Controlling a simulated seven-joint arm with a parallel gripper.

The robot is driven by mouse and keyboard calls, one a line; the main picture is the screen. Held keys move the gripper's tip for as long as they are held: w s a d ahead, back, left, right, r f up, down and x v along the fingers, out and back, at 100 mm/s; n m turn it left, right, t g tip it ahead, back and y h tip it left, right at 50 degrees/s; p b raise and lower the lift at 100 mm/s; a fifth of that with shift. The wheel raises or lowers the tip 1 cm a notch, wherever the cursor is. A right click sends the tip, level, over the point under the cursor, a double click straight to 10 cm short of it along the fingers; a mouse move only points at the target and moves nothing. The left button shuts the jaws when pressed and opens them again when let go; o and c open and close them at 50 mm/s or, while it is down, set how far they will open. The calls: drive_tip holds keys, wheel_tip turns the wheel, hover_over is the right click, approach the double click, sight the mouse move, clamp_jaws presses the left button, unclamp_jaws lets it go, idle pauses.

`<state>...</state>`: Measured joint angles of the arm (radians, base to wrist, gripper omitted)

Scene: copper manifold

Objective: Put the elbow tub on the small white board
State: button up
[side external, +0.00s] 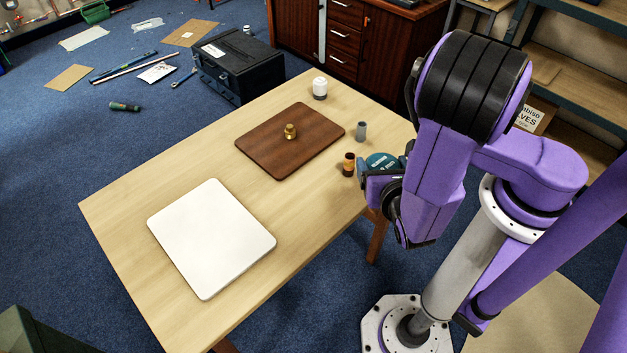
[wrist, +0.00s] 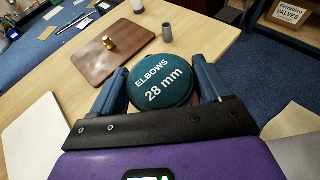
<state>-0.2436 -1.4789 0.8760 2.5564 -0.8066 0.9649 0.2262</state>
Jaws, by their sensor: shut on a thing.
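The elbow tub (wrist: 158,84) has a round teal lid marked "ELBOWS 28 mm". In the wrist view it sits between the two blue fingers of my gripper (wrist: 160,68), which is shut on it. In the side view the tub (side external: 383,161) shows at the table's right edge, partly hidden by my gripper (side external: 381,170); I cannot tell whether it touches the table. The small white board (side external: 212,238) lies flat and bare on the near left part of the table. Its edge also shows at the left of the wrist view (wrist: 34,140).
A brown board (side external: 270,146) with a brass fitting (side external: 290,131) lies mid-table. A black-and-orange cylinder (side external: 348,165) stands close beside the tub. A grey cylinder (side external: 361,131) and a white-topped jar (side external: 320,88) stand farther back. Bare table separates the two boards.

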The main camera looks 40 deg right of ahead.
drive_tip(key=w+a+f+n+t+y, duration=0.1)
drive_tip(key=w+a+n+t+y, duration=0.2)
drive_tip(key=w+a+n+y, duration=0.5)
drive_tip(key=n+y, duration=0.2)
drive_tip(key=y, duration=0.1)
hover_over(209, 232)
wheel_tip(209, 232, down, 7)
drive_tip(key=shift+f, duration=0.1)
drive_tip(key=shift+w+f, duration=0.1)
drive_tip(key=shift+f, duration=1.5)
drive_tip(key=o, duration=1.3)
drive_tip(key=shift+f, duration=0.15)
drive_tip(key=shift+o, duration=0.2)
